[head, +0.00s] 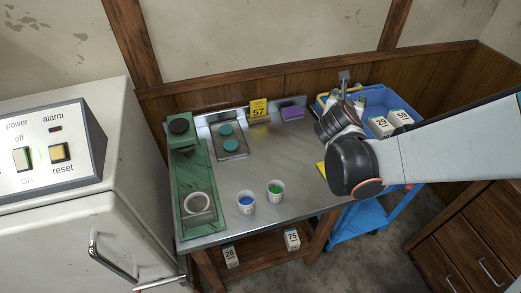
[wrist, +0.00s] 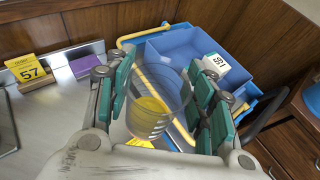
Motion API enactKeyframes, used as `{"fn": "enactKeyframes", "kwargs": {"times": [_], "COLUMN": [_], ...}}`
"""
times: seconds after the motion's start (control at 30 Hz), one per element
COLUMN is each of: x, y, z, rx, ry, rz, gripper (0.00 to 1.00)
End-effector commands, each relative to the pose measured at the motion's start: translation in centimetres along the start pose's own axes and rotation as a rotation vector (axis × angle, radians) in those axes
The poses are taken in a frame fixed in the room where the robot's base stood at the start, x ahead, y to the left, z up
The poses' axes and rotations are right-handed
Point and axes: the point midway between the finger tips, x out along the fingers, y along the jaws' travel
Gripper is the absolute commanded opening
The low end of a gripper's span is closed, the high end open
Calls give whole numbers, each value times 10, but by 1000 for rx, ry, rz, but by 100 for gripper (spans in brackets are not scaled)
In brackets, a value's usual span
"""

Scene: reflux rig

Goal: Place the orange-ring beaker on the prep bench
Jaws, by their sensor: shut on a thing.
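My gripper (wrist: 163,95) is shut on a clear glass beaker (wrist: 158,88), with green finger pads on both sides of it. The beaker looks upright or slightly tilted; an orange ring on it cannot be made out clearly. In the head view my gripper (head: 345,88) is at the back right, near the bench's right end and the blue cart, and mostly hides the beaker. The steel-topped bench (head: 315,128) fills the middle of the head view.
A blue tray (wrist: 190,45) on a blue cart (head: 345,230) holds white labelled boxes (head: 390,122). On the bench are a blue-filled cup (head: 246,203), a green-filled cup (head: 275,192), a yellow 57 sign (head: 258,109), a purple block (head: 292,113) and a green stand (head: 190,170). The bench middle is clear.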

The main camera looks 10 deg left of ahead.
Motion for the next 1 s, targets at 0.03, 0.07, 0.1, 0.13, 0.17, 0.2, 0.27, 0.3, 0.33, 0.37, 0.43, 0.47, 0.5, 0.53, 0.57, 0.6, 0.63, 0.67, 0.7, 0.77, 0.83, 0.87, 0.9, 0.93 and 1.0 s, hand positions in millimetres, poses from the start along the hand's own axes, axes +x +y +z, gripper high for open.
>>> {"fn": "enactKeyframes", "kwargs": {"times": [0.03, 0.07, 0.1, 0.13, 0.17, 0.2, 0.27, 0.3, 0.33, 0.37, 0.43, 0.47, 0.5, 0.53, 0.57, 0.6, 0.63, 0.67, 0.7, 0.77, 0.83, 0.87, 0.9, 0.93, 1.0], "x": [-1, -2, -4, -6, -9, -12, -18, -22, -25, -28, -33, -35, -37, -38, -40, -40, -40, -40, -38, -34, -27, -24, -20, -17, -9], "y": [26, 40, 59, 73, 86, 103, 126, 140, 149, 158, 175, 181, 187, 191, 194, 197, 199, 200, 201, 202, 202, 202, 202, 201, 201], "z": [-2, -2, -3, -4, -4, -6, -7, -8, -9, -10, -11, -11, -12, -12, -13, -14, -16, -19, -23, -34, -48, -55, -64, -70, -85], "rx": [-11, -16, -24, -30, -34, -40, -50, -54, -57, -61, -67, -69, -71, -72, -73, -74, -75, -75, -75, -76, -75, -75, -75, -75, -74], "ry": [0, 0, -1, -1, 0, -1, -2, -2, -2, -3, -4, -4, -5, -5, -5, -6, -6, -6, -6, -5, -6, -6, -6, -6, -6], "rz": [27, 39, 56, 69, 81, 97, 118, 130, 138, 146, 161, 167, 173, 176, 179, 181, 183, 184, 185, 185, 185, 185, 184, 183, 182], "gripper": [2, 2, 2, 2, 2, 2, 2, 2, 2, 2, 2, 2, 2, 2, 2, 2, 2, 2, 2, 2, 2, 2, 2, 2, 2]}}
